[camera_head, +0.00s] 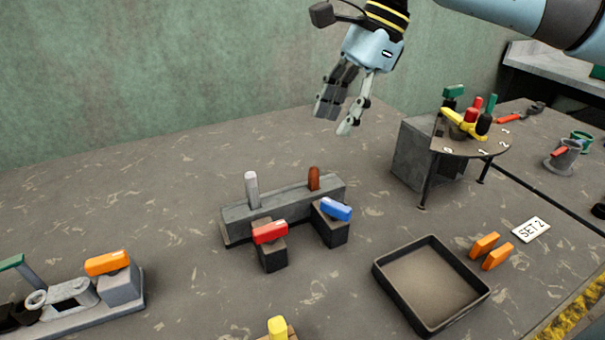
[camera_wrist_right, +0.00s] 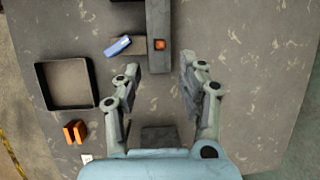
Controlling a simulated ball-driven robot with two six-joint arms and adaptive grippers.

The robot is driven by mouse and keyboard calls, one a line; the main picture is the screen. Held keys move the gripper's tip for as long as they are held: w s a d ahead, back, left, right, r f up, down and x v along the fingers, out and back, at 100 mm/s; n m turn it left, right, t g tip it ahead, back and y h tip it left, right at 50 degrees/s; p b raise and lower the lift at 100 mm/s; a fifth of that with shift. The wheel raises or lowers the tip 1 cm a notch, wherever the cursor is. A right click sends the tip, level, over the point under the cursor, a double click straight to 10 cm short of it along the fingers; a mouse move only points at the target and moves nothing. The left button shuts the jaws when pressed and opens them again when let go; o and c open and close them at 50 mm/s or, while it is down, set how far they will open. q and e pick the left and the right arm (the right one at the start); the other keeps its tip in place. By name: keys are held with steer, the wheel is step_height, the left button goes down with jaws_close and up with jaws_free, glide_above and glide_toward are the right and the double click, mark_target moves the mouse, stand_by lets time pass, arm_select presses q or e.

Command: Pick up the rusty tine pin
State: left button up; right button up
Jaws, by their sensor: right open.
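The rusty tine pin (camera_head: 314,178) is a short brown-orange peg standing upright in the right part of a grey bar-shaped block (camera_head: 283,202). In the right wrist view the pin (camera_wrist_right: 160,44) shows from above as a small orange-brown square on the bar, ahead of the fingers and slightly left of the middle of their gap. My right gripper (camera_head: 337,118) is open and empty, above and behind the block in the head view, apart from the pin. Its two fingers show spread in the right wrist view (camera_wrist_right: 160,72). My left gripper is not in view.
A light grey pin (camera_head: 251,189) stands at the bar's left. A red piece (camera_head: 270,232) and a blue piece (camera_head: 336,209) sit on blocks in front. An empty dark tray (camera_head: 478,296), orange pieces (camera_head: 484,245) and a round stand (camera_head: 490,146) are to the right.

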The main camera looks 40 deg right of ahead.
mark_target(316, 167)
steer(key=x, duration=0.6)
steer(key=p+x, duration=0.1)
steer(key=x, duration=0.1)
steer(key=shift+w+d+f, duration=0.1)
steer(key=shift+d+f, duration=0.1)
steer(key=shift+f, duration=0.5)
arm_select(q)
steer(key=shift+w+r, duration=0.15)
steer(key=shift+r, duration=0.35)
arm_select(e)
steer(key=shift+c, duration=0.8)
jaws_close()
